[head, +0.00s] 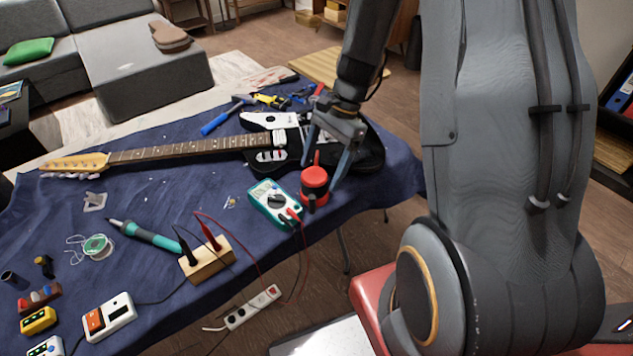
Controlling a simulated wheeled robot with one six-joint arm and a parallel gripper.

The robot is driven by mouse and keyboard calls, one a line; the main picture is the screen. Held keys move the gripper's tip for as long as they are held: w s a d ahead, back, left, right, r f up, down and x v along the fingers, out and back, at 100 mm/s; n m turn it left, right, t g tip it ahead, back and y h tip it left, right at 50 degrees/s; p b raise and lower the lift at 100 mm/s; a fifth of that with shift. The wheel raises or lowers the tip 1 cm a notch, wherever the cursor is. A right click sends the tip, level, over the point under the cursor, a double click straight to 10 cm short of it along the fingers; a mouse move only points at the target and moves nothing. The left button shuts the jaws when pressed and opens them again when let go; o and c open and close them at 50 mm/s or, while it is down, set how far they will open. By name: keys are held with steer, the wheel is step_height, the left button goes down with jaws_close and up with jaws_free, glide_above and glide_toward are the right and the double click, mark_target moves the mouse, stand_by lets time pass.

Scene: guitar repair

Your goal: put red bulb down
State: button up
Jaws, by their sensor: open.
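The red bulb (314,181) is near the right front edge of the blue-covered table. It is a squat red body with a dark band and a thin red tip pointing up; it looks upright. My gripper (321,172) points down over it. Its two blue-grey fingers are open, one on the left of the bulb's tip and one on the right side of the body. I cannot tell whether either finger touches it. The far side of the bulb is hidden.
A teal multimeter (274,202) with red leads lies just left of the bulb. The black electric guitar (255,145) lies behind. A wooden block (205,258) with probes and a soldering iron (146,235) are further left. The table cloth (396,172) ends close on the right.

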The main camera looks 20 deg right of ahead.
steer(key=s+v, duration=0.1)
steer(key=v, duration=0.5)
steer(key=s+a+r+n+t+h, duration=0.1)
steer(key=s+a+r+n+h, duration=0.1)
steer(key=s+n, duration=0.3)
steer(key=s+a+r+n+t+h, duration=0.1)
steer(key=s+a+n+h, duration=0.1)
steer(key=s+n, duration=0.3)
steer(key=n, duration=0.4)
steer(key=shift+a+r+b, duration=0.15)
steer(key=shift+r+b, duration=0.25)
